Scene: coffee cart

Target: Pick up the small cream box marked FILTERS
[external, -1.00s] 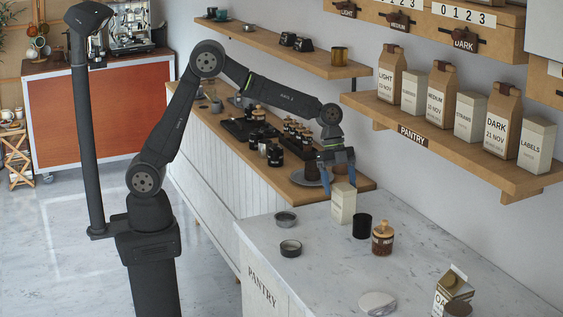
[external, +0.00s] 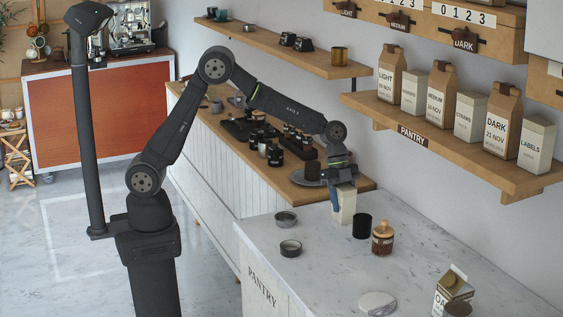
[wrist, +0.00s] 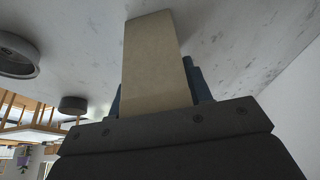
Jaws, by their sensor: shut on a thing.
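The small cream box (external: 346,207) is at the back edge of the pale marble counter, with its lower part showing below my gripper. Its marking cannot be read now. My gripper (external: 342,193) points down and is shut on the box's upper part. In the wrist view, the cream box (wrist: 152,62) extends out from between the blue fingers (wrist: 157,92), which show on both sides of it. I cannot tell whether its base touches the counter.
The pantry shelf (external: 430,138) holds several bags and boxes. The counter's middle is clear.

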